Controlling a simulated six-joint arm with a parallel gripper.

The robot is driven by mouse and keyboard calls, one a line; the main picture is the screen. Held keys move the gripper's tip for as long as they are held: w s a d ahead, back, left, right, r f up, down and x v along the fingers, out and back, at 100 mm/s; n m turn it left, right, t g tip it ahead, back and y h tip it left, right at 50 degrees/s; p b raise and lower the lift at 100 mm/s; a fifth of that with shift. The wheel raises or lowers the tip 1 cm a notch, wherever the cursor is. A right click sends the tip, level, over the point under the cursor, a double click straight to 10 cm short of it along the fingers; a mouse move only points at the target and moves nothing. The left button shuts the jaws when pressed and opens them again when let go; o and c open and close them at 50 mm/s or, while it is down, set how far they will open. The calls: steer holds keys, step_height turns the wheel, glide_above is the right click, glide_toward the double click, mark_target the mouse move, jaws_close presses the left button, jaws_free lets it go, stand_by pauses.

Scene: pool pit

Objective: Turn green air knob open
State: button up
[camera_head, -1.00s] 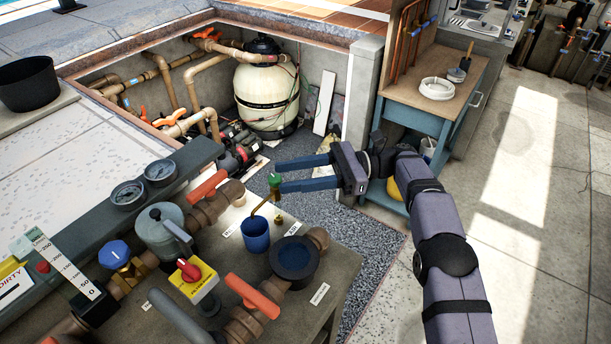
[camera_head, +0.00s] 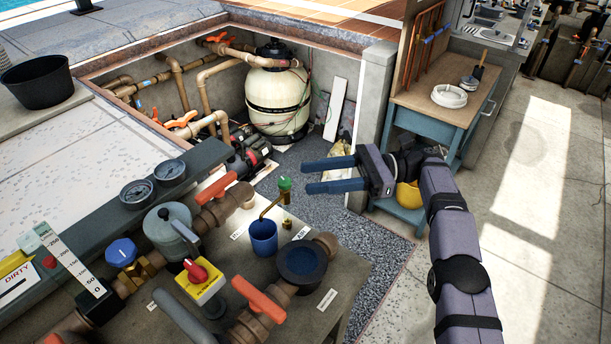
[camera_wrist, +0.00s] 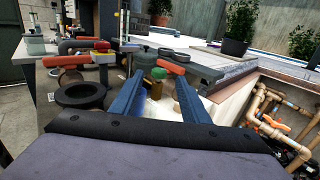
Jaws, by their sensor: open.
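The green air knob (camera_head: 285,183) sits on top of a thin brass fitting above the bench, beside a blue cup (camera_head: 263,237). My gripper (camera_head: 304,178) is open and empty, with its two blue fingers pointing left toward the knob. In the head view the fingertips are a little to the right of the knob and look apart from it. In the wrist view the green knob (camera_wrist: 158,74) shows ahead, between the two fingers, with the brass fitting below it.
Orange-handled valves (camera_head: 258,300), a red switch on a yellow box (camera_head: 202,284), a blue knob (camera_head: 121,251) and gauges (camera_head: 137,192) crowd the bench. The gravel floor beyond the bench is open.

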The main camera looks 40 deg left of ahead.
mark_target(290, 182)
steer(key=shift+s+a+m+t+y+p, duration=0.3)
steer(key=shift+s+m+t+y+p, duration=0.45)
steer(key=shift+t, duration=0.2)
steer(key=shift+s+a+m+t+y+p, duration=0.3)
steer(key=shift+s+m+t+y+p, duration=0.3)
steer(key=shift+m+t+p, duration=0.25)
steer(key=shift+s+a+m+t+y+p, duration=0.3)
steer(key=shift+s+m+t+y+p, duration=0.4)
steer(key=shift+t, duration=0.3)
steer(key=p+x, duration=0.3)
steer(key=x, duration=0.4)
steer(key=shift+a, duration=0.15)
steer(key=shift+c, duration=0.7)
steer(key=c, duration=0.9)
